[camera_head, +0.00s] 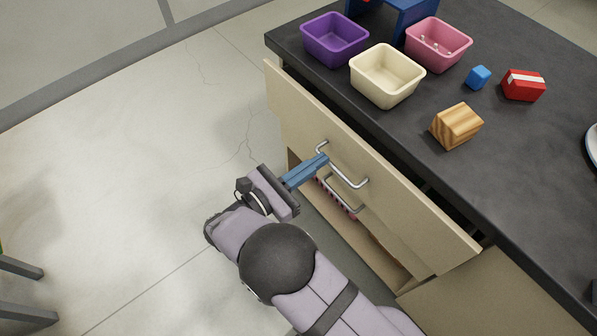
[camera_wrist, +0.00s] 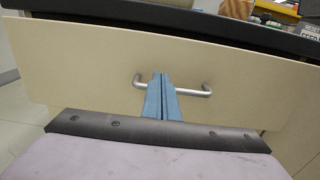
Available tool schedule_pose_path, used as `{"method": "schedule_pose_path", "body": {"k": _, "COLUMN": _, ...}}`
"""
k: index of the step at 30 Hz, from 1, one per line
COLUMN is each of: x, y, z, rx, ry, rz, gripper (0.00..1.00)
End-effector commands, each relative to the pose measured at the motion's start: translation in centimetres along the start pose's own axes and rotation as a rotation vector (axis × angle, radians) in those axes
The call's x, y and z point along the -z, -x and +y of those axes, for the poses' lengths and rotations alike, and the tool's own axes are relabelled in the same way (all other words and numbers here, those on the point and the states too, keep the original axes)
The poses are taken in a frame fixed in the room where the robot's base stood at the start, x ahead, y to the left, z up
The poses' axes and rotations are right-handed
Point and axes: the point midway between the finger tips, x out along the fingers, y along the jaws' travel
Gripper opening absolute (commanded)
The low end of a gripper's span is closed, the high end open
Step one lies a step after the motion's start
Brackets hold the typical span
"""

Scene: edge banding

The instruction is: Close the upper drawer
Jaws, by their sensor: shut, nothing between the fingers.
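The upper drawer (camera_head: 400,195) has a beige front with a metal bar handle (camera_head: 342,166). It stands a little way out from under the dark countertop, with a dark gap behind its top edge. My gripper (camera_head: 322,159) has blue fingers, shut with nothing between them, and its tips are at the handle near its left half. In the wrist view the shut fingertips (camera_wrist: 160,77) overlap the handle bar (camera_wrist: 193,92) in front of the drawer front (camera_wrist: 90,70). I cannot tell whether they touch the drawer.
A lower drawer or compartment with a second handle (camera_head: 343,196) shows below. On the countertop (camera_head: 400,140) are a purple bin (camera_head: 334,40), a cream bin (camera_head: 387,75), a pink bin (camera_head: 438,44), a wooden block (camera_head: 457,126), a blue cube (camera_head: 478,77) and a red box (camera_head: 523,86).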

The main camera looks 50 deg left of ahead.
Motion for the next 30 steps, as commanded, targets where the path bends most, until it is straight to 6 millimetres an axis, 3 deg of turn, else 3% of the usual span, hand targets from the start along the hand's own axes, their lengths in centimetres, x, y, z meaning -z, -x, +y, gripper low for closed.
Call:
{"method": "schedule_pose_path", "body": {"k": 3, "x": 0.0, "y": -1.8, "z": 0.0, "rx": 0.002, "ry": -0.001, "rz": 0.001, "gripper": 0.00}}
{"method": "schedule_pose_path", "body": {"k": 9, "x": 0.0, "y": -3.5, "z": 0.0, "rx": 0.000, "ry": -0.001, "rz": 0.001, "gripper": 0.00}}
{"method": "schedule_pose_path", "body": {"k": 25, "x": 0.0, "y": -4.3, "z": 0.0, "rx": 0.001, "ry": -0.001, "rz": 0.001, "gripper": 0.00}}
{"method": "schedule_pose_path", "body": {"k": 30, "x": 0.0, "y": -7.1, "z": 0.0, "rx": 0.004, "ry": -0.002, "rz": 0.000, "gripper": 0.00}}
